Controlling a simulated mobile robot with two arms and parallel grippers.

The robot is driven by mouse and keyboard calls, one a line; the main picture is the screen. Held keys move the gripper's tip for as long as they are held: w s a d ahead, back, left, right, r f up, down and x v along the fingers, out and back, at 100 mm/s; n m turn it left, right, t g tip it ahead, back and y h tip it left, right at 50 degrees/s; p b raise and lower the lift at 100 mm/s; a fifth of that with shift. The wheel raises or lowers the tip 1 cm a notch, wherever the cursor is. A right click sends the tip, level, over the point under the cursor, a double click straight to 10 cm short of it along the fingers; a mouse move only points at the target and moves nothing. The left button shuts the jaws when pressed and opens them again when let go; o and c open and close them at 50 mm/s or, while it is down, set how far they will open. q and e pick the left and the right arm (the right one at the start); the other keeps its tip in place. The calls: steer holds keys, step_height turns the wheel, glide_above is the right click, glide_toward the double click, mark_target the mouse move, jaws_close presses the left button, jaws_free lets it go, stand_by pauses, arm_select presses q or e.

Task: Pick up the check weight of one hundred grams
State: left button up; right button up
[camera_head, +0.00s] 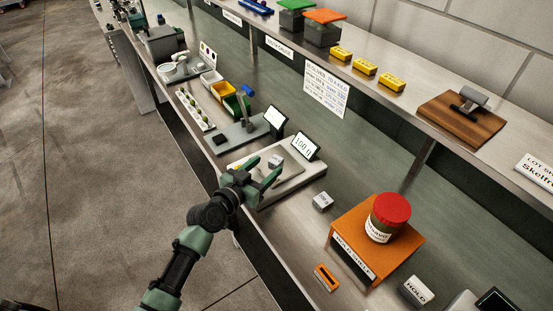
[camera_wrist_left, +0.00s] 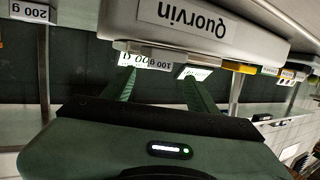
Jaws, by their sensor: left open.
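The 100 g check weight (camera_head: 275,161) is a small grey block on the pan of the bench scale (camera_head: 305,184), whose display (camera_head: 306,145) seems to read 100 g. In the left wrist view, which is upside down, the weight's label (camera_wrist_left: 158,63) shows between my fingertips. My left gripper (camera_head: 267,167) is open, its two fingers pointing at the weight from the near side. It is empty, and I cannot tell if either finger touches the weight. The scale's wall marked Quorvin (camera_wrist_left: 210,30) shows in the wrist view. My right gripper is out of view.
An orange stand (camera_head: 405,253) with a red-lidded jar (camera_head: 388,218) is farther right. A second device (camera_head: 245,134) stands left. A shelf (camera_head: 375,93) runs behind.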

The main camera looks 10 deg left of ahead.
mark_target(274, 162)
arm_select(q)
steer(key=x, duration=0.4)
steer(key=shift+f, duration=0.15)
steer(key=shift+w+d+f, duration=0.1)
steer(key=shift+w+d, duration=0.05)
steer(key=shift+w, duration=0.05)
jaws_close()
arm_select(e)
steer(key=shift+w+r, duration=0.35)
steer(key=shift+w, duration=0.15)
